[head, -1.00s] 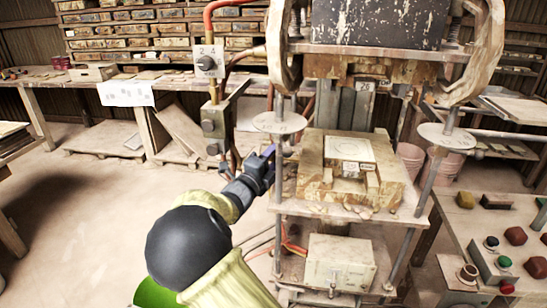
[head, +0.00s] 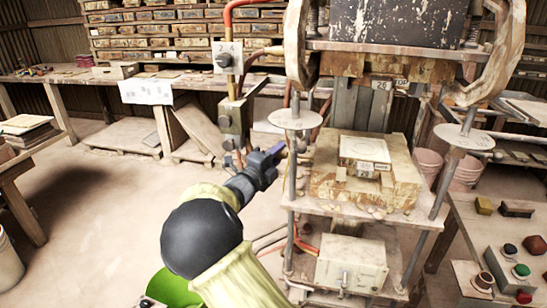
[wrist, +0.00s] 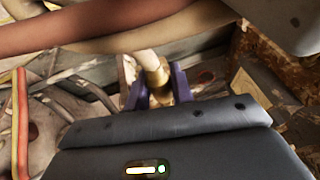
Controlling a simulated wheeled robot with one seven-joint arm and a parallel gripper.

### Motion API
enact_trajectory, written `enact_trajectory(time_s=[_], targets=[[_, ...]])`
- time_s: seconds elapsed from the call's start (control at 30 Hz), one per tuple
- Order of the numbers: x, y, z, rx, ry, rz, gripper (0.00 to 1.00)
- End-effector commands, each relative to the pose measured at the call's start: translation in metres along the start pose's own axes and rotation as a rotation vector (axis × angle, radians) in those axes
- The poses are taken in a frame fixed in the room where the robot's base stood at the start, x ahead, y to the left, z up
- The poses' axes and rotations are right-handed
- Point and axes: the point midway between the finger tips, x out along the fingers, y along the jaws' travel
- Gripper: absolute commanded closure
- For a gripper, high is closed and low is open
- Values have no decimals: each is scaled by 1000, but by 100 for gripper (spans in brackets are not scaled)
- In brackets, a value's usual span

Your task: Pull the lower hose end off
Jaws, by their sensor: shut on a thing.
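My gripper (head: 276,155) is beside the left front post of the press, at about the height of its bed. In the wrist view, its two purple fingers (wrist: 158,90) are shut on a brass hose end (wrist: 156,76). A pale, narrow piece (wrist: 147,59) runs up from the brass, in line with it. I cannot tell whether the hose end is still seated on its fitting. In the head view the gripper and post hide the hose end.
The press bed (head: 365,185) holds a tile mould right of my gripper. A valve block (head: 232,118) stands close on the left. A thick reddish-brown hose (wrist: 100,28) crosses the top of the wrist view. The floor (head: 110,220) at left is largely clear.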

Motion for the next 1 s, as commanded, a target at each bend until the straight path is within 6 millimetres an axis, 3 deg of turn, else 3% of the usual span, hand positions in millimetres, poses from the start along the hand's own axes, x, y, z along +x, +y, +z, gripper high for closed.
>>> enact_trajectory(time_s=[0.3, 0.33, 0.43, 0.77, 1.0], targets=[[-1, 0, 3, 1, -4, 1, 100], [-2, 0, 3, 1, -4, 1, 75], [-1, 0, 3, 1, -4, 1, 55], [-1, 0, 1, 1, 1, 0, 55], [-27, 1, 2, 2, -2, 1, 55]])
